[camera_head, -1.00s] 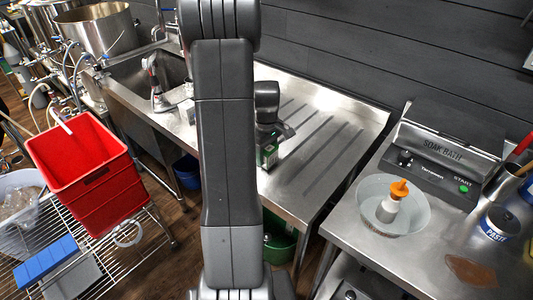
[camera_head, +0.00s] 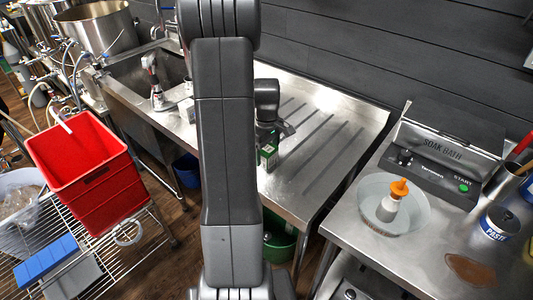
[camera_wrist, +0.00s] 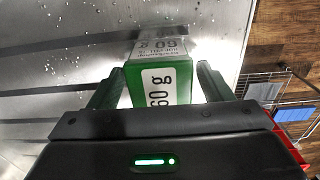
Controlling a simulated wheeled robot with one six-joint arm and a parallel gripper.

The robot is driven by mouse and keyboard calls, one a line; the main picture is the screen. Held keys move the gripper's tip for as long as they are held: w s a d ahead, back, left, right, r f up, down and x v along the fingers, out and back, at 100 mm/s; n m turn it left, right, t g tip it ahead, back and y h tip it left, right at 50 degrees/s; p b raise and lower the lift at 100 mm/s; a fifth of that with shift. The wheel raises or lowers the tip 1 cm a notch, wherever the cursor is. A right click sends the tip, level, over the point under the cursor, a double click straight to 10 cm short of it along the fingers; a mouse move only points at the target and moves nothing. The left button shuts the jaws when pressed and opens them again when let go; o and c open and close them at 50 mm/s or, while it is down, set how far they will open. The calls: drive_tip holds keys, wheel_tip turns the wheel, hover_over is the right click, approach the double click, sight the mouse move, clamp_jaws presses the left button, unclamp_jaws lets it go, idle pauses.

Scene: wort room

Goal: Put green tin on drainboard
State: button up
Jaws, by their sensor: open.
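The green tin (camera_head: 268,155), a box-shaped pack with a white label reading "60 g", is on the grooved steel drainboard (camera_head: 325,147) near its front left part. In the wrist view the tin (camera_wrist: 155,82) is between the two fingers, with its reflection on the steel beyond it. My gripper (camera_wrist: 160,70) is open, one finger on each side of the tin, with what look like narrow gaps. In the head view my arm hides part of the drainboard and the gripper is only partly seen just above the tin.
A red crate (camera_head: 85,170) stands on a wire rack at left. On the right counter are a bowl with an orange-topped bottle (camera_head: 392,200), the soak bath (camera_head: 440,155) and a blue-labelled can (camera_head: 498,223).

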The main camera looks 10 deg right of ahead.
sight(266, 148)
wheel_tip(266, 148, up, 11)
idle(0.3)
